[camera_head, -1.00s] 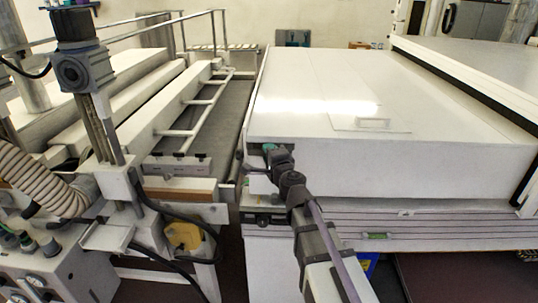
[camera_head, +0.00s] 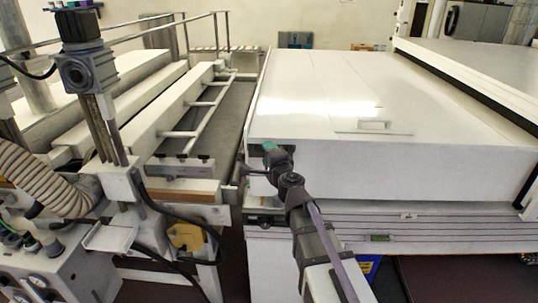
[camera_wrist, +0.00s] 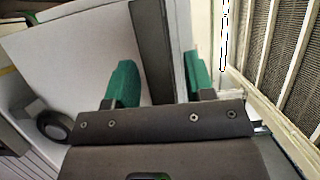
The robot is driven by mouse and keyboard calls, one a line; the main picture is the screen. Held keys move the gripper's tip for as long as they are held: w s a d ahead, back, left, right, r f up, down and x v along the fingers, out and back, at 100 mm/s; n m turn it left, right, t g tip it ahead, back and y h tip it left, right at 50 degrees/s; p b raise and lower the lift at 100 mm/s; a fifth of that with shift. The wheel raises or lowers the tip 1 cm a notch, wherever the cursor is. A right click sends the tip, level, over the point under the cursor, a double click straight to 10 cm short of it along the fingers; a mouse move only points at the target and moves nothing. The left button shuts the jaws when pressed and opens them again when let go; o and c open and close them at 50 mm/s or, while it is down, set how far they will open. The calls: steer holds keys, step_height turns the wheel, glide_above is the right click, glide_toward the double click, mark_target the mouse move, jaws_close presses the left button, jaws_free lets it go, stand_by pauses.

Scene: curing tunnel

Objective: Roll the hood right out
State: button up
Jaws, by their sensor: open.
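The hood (camera_head: 400,165) is a large white box-shaped cover on the right in the head view, with a flat lid and a small raised plate (camera_head: 385,126) on top. My gripper (camera_head: 268,158) is at its near left corner. In the wrist view the two green fingertips (camera_wrist: 161,80) stand apart. A dark grey bar (camera_wrist: 152,50) runs between them, beside a white panel (camera_wrist: 70,60). The left fingertip overlaps the panel in the picture. I cannot tell whether either fingertip touches the bar.
A white roller frame with rails (camera_head: 200,110) stands left of the hood, across a narrow dark gap. A post with a grey motor (camera_head: 88,75), a ribbed hose (camera_head: 65,190) and cables are at the near left.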

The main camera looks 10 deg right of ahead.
steer(key=s+d, duration=0.1)
steer(key=s, duration=0.6)
steer(key=shift+s, duration=0.25)
steer(key=shift+d, duration=0.1)
steer(key=s+a+f+n+g+y, duration=0.65)
steer(key=a+f+n+g, duration=0.2)
steer(key=n, duration=0.35)
steer(key=s+d+f+n+g+h, duration=0.4)
steer(key=s+d+f+g+h, duration=0.4)
steer(key=s, duration=0.4)
steer(key=shift+s+d+f+g+h, duration=0.35)
steer(key=shift+d+g+h, duration=0.3)
steer(key=shift+d, duration=0.45)
